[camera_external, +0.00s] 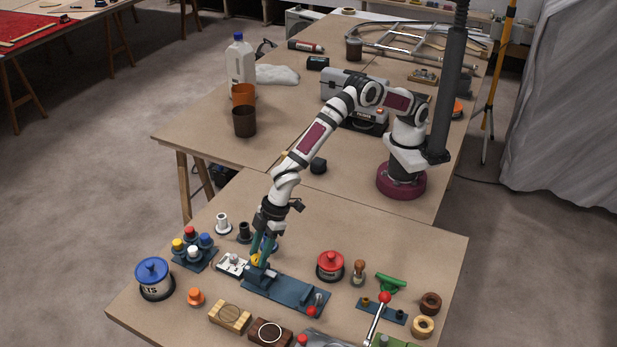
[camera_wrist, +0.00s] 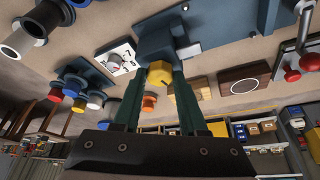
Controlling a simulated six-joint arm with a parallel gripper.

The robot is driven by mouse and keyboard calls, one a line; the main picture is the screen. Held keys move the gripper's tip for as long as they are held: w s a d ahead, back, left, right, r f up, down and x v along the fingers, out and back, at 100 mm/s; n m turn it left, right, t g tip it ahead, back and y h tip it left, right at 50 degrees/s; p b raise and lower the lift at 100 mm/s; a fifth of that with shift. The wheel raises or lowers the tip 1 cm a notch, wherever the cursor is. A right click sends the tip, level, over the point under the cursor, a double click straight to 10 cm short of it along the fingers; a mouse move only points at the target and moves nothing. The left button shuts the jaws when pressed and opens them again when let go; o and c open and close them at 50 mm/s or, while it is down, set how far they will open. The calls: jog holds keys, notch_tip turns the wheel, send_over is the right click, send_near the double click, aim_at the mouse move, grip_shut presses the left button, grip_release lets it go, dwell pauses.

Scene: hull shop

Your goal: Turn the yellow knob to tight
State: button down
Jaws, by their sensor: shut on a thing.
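The yellow knob (camera_wrist: 160,74) sits between the two green fingers of my gripper (camera_wrist: 166,88) in the wrist view. The fingers touch its sides. A dark mark shows on the knob's face, but I cannot read any tight label. In the external view the yellow knob (camera_external: 255,260) is a small patch at the fingertips of my gripper (camera_external: 261,254), partly hidden by them. The knob is on a blue block at the left end of a blue base plate (camera_external: 284,297) on the wooden table.
A white dial panel (camera_external: 232,264) stands just left of the knob. Several coloured knobs on a blue base (camera_external: 193,256) are further left. An orange knob (camera_external: 196,297) and a wooden block (camera_external: 230,316) lie in front.

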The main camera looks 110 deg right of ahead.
jog(key=m+h, duration=0.1)
jog(key=m, duration=0.1)
jog(key=m+h, duration=0.1)
jog(key=m, duration=0.3)
jog(key=shift+a+m+h, duration=0.3)
jog(key=shift+m+h, duration=0.1)
jog(key=m+h, duration=0.1)
jog(key=m, duration=0.2)
jog(key=m+g, duration=0.1)
jog(key=m, duration=0.2)
jog(key=shift+w+a+g+h, duration=0.1)
jog(key=shift+a+g+h, duration=0.05)
jog(key=shift+g+h, duration=0.2)
jog(key=shift+m, duration=0.3)
jog(key=shift+c, duration=2.3)
grip_release()
